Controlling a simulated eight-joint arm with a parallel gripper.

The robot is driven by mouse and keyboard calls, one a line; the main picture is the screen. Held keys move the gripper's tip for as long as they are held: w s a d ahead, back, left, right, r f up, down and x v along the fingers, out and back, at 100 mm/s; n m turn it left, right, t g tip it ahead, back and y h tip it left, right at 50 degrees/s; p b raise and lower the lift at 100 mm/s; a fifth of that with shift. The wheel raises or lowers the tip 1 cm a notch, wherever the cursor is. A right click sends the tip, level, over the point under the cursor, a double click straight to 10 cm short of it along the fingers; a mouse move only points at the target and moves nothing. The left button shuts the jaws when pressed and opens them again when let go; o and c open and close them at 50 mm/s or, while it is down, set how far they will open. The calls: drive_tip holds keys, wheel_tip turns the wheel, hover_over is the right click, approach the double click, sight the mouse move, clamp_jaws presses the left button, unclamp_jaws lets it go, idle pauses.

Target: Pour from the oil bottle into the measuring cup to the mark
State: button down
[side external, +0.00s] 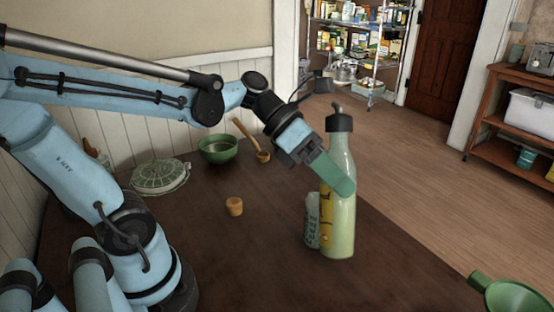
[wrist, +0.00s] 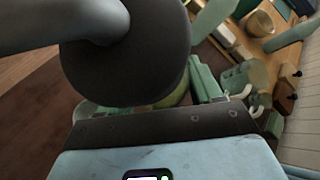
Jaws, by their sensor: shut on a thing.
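The oil bottle (side external: 341,222) is pale green with a yellow label and a dark cap with a curved spout. It stands upright in the side external view, its base seemingly on the dark table. My gripper (side external: 338,172) is shut on its upper body, with a green finger across it. In the wrist view the dark cap and spout (wrist: 125,65) fill the upper left and hide much behind them. A small pale vessel with dark markings (side external: 312,222) stands just left of the bottle, partly hidden by it; I cannot tell whether it is the measuring cup.
A cork-like piece (side external: 234,206) lies mid-table. A green bowl (side external: 218,150), a wooden spoon (side external: 255,147) and a pale green patterned dish (side external: 160,176) are near the wall. A green funnel (side external: 512,296) is at bottom right. The table between cork and bottle is clear.

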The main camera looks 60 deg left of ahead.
sight(345, 212)
drive_tip(key=shift+s+d+f+n+h, duration=0.3)
drive_tip(key=shift+d+f+n+h, duration=0.25)
drive_tip(key=shift+f+n+h, duration=0.35)
drive_tip(key=shift+r+g, duration=0.1)
drive_tip(key=shift+g, duration=0.2)
drive_tip(key=shift+s+d, duration=0.15)
drive_tip(key=shift+s+d+h, duration=0.35)
drive_tip(key=shift+h, duration=0.05)
drive_tip(key=shift+s+d+f+n+h, duration=0.15)
drive_tip(key=shift+d+f+n+h, duration=0.15)
drive_tip(key=shift+f+n+h, duration=0.25)
idle(2.1)
drive_tip(key=shift+s+d+f+n+h, duration=0.15)
drive_tip(key=shift+d+n+h, duration=0.1)
drive_tip(key=shift+h, duration=0.3)
idle(3.0)
